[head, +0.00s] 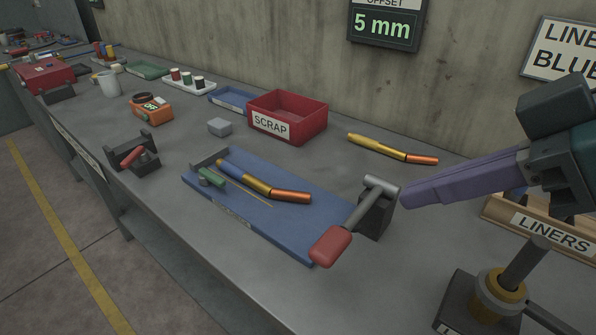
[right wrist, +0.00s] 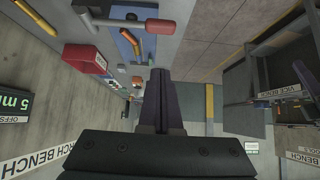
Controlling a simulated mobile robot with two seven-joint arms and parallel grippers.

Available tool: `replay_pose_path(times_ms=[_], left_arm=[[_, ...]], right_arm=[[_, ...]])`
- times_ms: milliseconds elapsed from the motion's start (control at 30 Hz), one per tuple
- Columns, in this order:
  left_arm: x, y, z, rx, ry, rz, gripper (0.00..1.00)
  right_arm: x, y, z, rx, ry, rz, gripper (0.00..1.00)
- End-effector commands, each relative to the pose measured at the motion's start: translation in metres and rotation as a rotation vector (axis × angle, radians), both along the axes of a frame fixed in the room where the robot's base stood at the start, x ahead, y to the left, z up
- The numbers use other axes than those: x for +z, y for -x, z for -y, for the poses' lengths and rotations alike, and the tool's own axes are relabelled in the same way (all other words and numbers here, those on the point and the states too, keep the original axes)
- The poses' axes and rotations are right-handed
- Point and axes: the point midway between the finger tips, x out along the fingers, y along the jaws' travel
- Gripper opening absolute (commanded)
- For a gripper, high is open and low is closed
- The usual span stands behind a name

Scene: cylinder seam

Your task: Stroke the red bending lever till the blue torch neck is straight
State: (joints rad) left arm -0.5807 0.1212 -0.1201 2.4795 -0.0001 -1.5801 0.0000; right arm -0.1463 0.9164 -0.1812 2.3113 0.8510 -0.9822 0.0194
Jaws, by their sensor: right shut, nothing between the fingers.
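The blue torch neck (head: 236,171) lies on a blue board, with a gold middle and a copper end; it is visibly bent where the copper part begins. The red bending lever (head: 331,246) has a thick red grip at the board's front right corner, and its grey bar runs back to a dark pivot block. The red grip also shows in the right wrist view (right wrist: 160,26). My right gripper (head: 404,196) is shut and empty, its purple fingers pointing left just right of the pivot block. It appears apart from the lever. My left gripper is not in view.
A red SCRAP bin (head: 309,122) stands behind the board (head: 276,235). A gold and copper neck (head: 391,148) lies at the back. A wooden LINERS rack (head: 545,228) and a post stand (head: 501,291) are at right. A smaller red-handled device (head: 133,156) stands left.

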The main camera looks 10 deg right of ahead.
Motion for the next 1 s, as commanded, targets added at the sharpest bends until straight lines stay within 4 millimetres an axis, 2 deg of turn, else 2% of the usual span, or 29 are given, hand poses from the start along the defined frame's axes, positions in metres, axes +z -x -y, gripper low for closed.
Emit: replay_pose_path(times_ms=[200,367,800,1000], left_arm=[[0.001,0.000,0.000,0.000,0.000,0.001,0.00],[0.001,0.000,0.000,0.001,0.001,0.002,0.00],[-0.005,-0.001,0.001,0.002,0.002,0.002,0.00],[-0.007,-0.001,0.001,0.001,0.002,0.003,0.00]], right_arm=[[0.000,-0.001,0.000,-0.001,-0.001,0.000,0.00],[-0.008,-0.008,-0.005,-0.005,-0.005,0.000,0.00],[-0.072,-0.057,-0.045,-0.002,-0.003,-0.001,0.00],[-0.101,-0.055,-0.044,-0.001,0.001,-0.003,0.00]])
